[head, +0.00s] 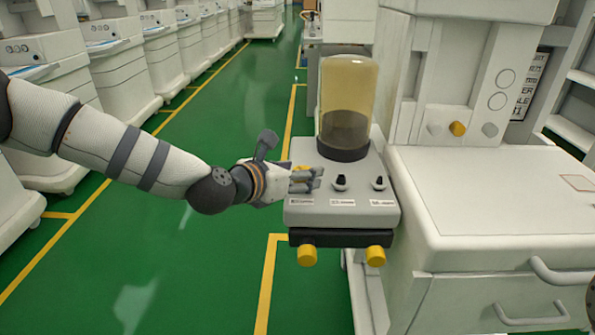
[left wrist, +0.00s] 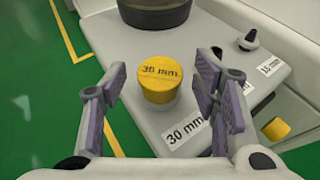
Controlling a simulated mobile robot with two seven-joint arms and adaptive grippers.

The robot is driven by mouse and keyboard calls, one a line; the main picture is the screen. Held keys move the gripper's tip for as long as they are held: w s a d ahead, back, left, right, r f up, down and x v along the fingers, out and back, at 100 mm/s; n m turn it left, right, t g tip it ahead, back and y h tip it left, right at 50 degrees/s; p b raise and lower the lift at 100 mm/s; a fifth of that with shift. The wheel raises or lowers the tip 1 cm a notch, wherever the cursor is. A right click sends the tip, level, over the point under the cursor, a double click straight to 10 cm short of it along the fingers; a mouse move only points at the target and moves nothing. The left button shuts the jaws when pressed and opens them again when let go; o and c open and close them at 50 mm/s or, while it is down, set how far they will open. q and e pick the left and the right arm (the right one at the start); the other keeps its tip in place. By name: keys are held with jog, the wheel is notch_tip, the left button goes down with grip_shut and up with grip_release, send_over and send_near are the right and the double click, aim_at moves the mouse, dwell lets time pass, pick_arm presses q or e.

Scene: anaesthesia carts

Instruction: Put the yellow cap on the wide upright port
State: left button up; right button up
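The yellow cap (left wrist: 163,80), marked 30 mm, stands upright on the grey panel (left wrist: 135,110) beside a 30 mm label. It covers what lies under it, so I cannot see the wide port itself or how fully the cap is seated. My left gripper (left wrist: 162,103) is open, with its purple-padded fingers on either side of the cap and visible gaps to it. In the head view, my left gripper (head: 316,180) is over the left part of the panel (head: 345,215), and only a sliver of the cap (head: 302,168) shows behind it. My right gripper is out of view.
Two dark-tipped narrower ports, a middle one (head: 340,182) and a right one (head: 379,183), stand beside the gripper. A tall yellowish canister (head: 347,95) rises behind. Two yellow knobs (head: 307,255) (head: 376,256) project below the panel. A white cart (head: 490,195) stands at right.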

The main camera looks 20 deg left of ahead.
pick_arm(q)
jog(key=shift+r, duration=0.3)
jog(key=r+p+v, duration=0.1)
jog(key=p+v, duration=0.2)
jog(key=v, duration=0.8)
jog(key=s+d+f+m+g, duration=0.2)
jog(key=s+f+m+g, duration=0.1)
jog(key=s+f+m, duration=0.5)
jog(key=s+d+f+m+g, duration=0.35)
jog(key=s+f, duration=0.25)
jog(key=f, duration=0.4)
jog(key=s+a+f+m+g+y, duration=0.1)
jog(key=s+a+f+m+g, duration=0.1)
jog(key=s+f+m, duration=0.2)
jog(key=s+a+f+m+g+y, duration=0.1)
jog(key=s+a+f+m+g, duration=0.2)
jog(key=s+m, duration=0.6)
jog(key=s+a+f+m+g+y, duration=0.2)
jog(key=s+m, duration=0.5)
jog(key=s, duration=0.6)
notch_tip(320, 180, down, 3)
jog(key=shift+a+r+g, duration=0.2)
jog(key=shift+a+g, duration=0.05)
jog(key=shift+g, duration=0.5)
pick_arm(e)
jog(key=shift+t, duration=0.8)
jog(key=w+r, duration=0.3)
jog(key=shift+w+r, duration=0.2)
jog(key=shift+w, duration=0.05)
